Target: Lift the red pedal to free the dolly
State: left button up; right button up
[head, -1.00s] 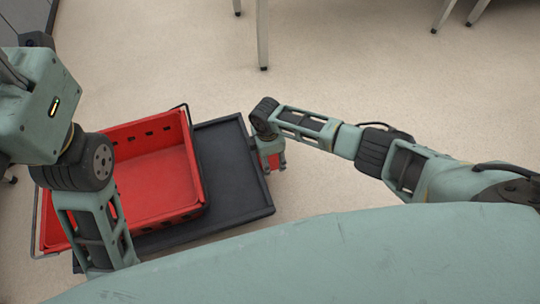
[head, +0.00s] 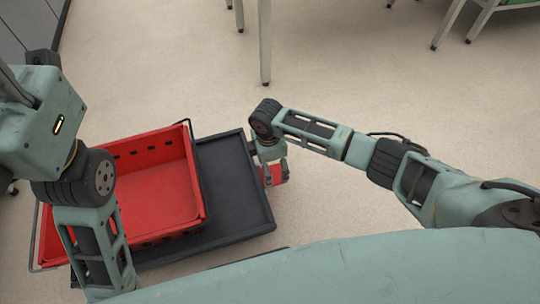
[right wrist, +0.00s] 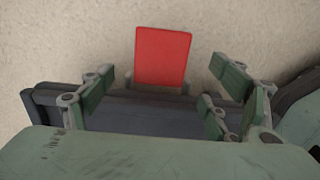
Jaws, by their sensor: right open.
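The dolly (head: 238,178) is a dark grey flat platform on the floor at the lower left of the head view. The red pedal (head: 277,175) sticks out from its right edge. In the right wrist view the pedal (right wrist: 162,55) is a flat red plate beyond the dolly's dark edge (right wrist: 150,97). My right gripper (head: 276,182) is open at the pedal, with its fingers to either side of it in the picture. I see no grip on the pedal, and contact is unclear. My left arm crosses the crate's left part; its gripper is out of the picture.
A red crate (head: 160,193) stands on the dolly, empty where I can see inside. Table legs (head: 264,45) stand at the top of the head view. The pale floor (head: 350,90) is clear between them and the dolly.

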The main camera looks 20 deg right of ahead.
notch_tip(320, 180, up, 6)
jog(key=shift+r, duration=0.2)
jog(key=shift+s+a, duration=0.1)
jog(key=shift+s, duration=0.05)
dwell(0.4)
